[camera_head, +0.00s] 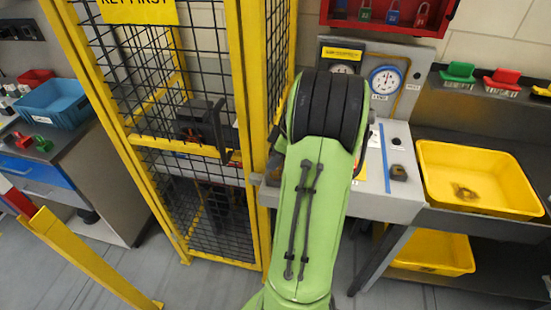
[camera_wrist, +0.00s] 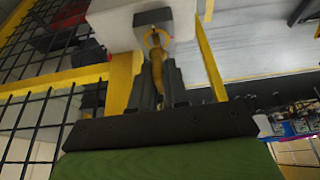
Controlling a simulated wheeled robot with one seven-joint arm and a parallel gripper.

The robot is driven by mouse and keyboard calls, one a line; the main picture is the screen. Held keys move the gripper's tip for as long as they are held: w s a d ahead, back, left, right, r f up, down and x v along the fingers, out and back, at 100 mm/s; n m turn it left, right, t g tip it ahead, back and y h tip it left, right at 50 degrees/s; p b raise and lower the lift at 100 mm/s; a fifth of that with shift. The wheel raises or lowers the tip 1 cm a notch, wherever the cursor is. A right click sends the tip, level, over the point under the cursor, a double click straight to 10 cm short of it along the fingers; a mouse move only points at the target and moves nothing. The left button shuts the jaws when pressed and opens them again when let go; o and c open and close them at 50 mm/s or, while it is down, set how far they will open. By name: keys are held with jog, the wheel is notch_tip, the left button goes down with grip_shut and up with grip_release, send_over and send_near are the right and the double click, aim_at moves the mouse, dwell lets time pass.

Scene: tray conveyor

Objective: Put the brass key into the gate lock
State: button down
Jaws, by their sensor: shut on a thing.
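In the wrist view my gripper (camera_wrist: 158,78) is shut on the brass key (camera_wrist: 157,65). The key points up and away from the fingers. Its far end meets a brass ring shape in front of a dark plate (camera_wrist: 150,17) on a pale grey block, which looks like the gate lock. I cannot tell whether the ring is part of the key or of the lock, nor whether the key's end is inside it. In the head view my green arm hides the gripper and the key. A small grey block edge (camera_head: 256,180) shows beside the yellow gate post.
The yellow mesh gate (camera_head: 190,140) stands left of my arm. To the right, a grey panel with gauges (camera_head: 385,80) stands behind a bench, with a yellow tray (camera_head: 480,206) beside it. A blue bin (camera_head: 54,103) sits at the far left. A yellow rail (camera_head: 85,262) crosses the lower left floor.

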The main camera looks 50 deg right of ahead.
jog(key=shift+f+b, duration=1)
jog(key=shift+f, duration=0.15)
jog(key=c, duration=1.1)
grip_release()
jog(key=shift+o, duration=0.2)
jog(key=p+v, duration=0.5)
jog(key=v, duration=1)
jog(key=shift+s+r+p, duration=0.2)
jog(key=shift+r+p, duration=0.15)
